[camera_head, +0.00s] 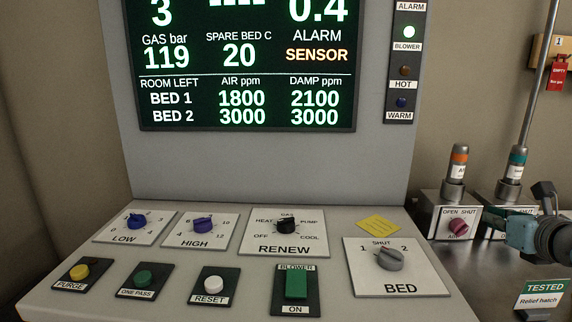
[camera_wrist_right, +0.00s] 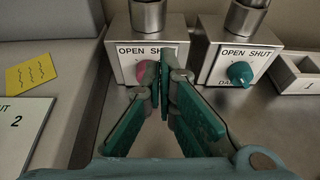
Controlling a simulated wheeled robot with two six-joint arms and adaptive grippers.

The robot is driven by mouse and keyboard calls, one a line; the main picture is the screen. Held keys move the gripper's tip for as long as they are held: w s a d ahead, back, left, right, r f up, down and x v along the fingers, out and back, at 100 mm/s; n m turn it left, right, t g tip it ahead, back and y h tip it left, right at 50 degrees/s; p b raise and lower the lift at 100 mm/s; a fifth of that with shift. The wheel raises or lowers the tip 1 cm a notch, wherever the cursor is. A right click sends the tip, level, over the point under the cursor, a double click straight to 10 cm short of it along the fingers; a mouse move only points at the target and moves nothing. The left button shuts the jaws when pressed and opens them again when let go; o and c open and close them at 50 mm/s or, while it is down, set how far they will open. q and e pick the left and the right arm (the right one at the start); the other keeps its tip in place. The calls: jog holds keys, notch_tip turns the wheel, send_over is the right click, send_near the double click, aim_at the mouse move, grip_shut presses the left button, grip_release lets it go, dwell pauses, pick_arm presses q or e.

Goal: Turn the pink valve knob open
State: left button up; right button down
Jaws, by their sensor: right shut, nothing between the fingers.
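The pink valve knob (camera_head: 460,226) is on a white plate marked OPEN and SHUT, on a grey block right of the console. In the right wrist view the pink knob (camera_wrist_right: 142,70) is partly hidden behind my fingers. My right gripper (camera_wrist_right: 164,76) is shut and empty, its fingertips in front of the right side of that plate. I cannot tell whether they touch the knob. In the head view my right gripper (camera_head: 520,233) shows at the right edge, beside the knob. My left gripper is not in view.
A teal knob (camera_wrist_right: 240,73) sits on a similar block to the right. Above the blocks stand an orange-banded fitting (camera_head: 459,155) and a teal-banded fitting (camera_head: 517,157). The sloped console (camera_head: 200,275) with knobs and buttons is at the left. A Relief hatch label (camera_head: 542,293) lies at lower right.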

aim_at(464, 221)
jog(key=s+f+g, duration=0.1)
jog(key=s+f, duration=0.1)
jog(key=shift+s+a+f+g+y, duration=0.1)
jog(key=shift+a+f+g+y, duration=0.1)
jog(key=shift+f+g+y, duration=0.2)
jog(key=w+p, duration=0.1)
jog(key=p, duration=0.1)
jog(key=w+p, duration=0.2)
jog(key=shift+d+r+p, duration=0.15)
jog(key=shift+r+p, duration=0.2)
jog(key=shift+p, duration=0.05)
jog(key=w+p, duration=0.1)
jog(key=w, duration=0.1)
jog(key=w+p, duration=0.1)
jog(key=shift+w+d+f+p, duration=0.1)
jog(key=shift+d+f+p, duration=0.15)
jog(key=shift+p, duration=0.1)
jog(key=shift+w+f, duration=0.15)
jog(key=shift+w, duration=0.05)
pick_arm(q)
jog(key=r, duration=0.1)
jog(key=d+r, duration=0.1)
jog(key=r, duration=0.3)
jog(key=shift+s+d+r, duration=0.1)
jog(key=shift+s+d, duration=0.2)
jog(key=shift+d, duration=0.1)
pick_arm(e)
jog(key=shift+f, duration=0.1)
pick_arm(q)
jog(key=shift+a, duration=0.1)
